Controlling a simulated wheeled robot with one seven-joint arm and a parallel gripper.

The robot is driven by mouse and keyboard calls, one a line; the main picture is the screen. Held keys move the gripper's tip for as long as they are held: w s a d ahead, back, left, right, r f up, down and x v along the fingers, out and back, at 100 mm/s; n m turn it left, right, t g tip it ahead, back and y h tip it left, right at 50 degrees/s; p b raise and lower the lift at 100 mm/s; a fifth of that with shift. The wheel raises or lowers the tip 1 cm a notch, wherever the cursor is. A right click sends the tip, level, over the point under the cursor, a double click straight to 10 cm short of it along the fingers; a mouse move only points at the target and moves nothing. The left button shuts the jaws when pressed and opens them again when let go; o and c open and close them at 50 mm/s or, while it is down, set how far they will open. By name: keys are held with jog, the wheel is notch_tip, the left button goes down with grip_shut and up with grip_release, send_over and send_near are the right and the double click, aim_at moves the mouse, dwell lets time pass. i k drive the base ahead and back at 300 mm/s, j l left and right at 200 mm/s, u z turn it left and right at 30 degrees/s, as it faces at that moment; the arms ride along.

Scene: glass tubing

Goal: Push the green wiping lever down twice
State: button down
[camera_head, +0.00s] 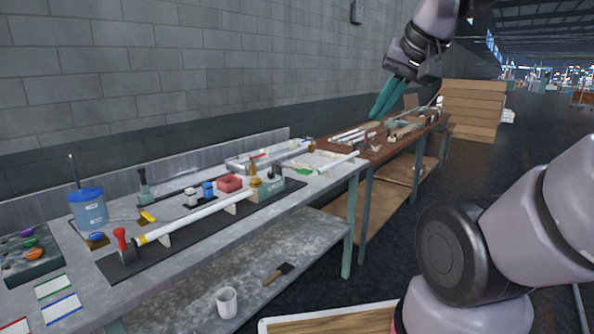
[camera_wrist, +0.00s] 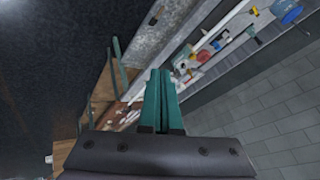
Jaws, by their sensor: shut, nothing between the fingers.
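A dark green upright handle on a small base (camera_head: 143,187) stands at the back of the grey bench, left of centre in the head view. It looks like the green wiping lever, though it is small and I cannot be sure. My gripper (camera_head: 379,112) hangs in the air at upper right, far to the right of that handle. Its teal fingers point down and are shut with nothing between them. In the wrist view, my gripper (camera_wrist: 161,74) shows its fingers together above the bench area. I cannot make out the green handle clearly there.
A glass tube (camera_head: 200,219) lies on supports along a black mat. A red-handled lever (camera_head: 121,241) stands at its left end. A blue bucket (camera_head: 89,211) and a tray with coloured pieces (camera_head: 28,256) are at left. A brown table (camera_head: 395,142) adjoins at right.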

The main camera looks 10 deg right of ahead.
aim_at(303, 172)
jog(key=i+j+z, duration=0.2)
jog(key=i+j, duration=0.15)
jog(key=i+j+z, duration=0.2)
jog(key=i+j, duration=0.15)
jog(key=j, duration=0.2)
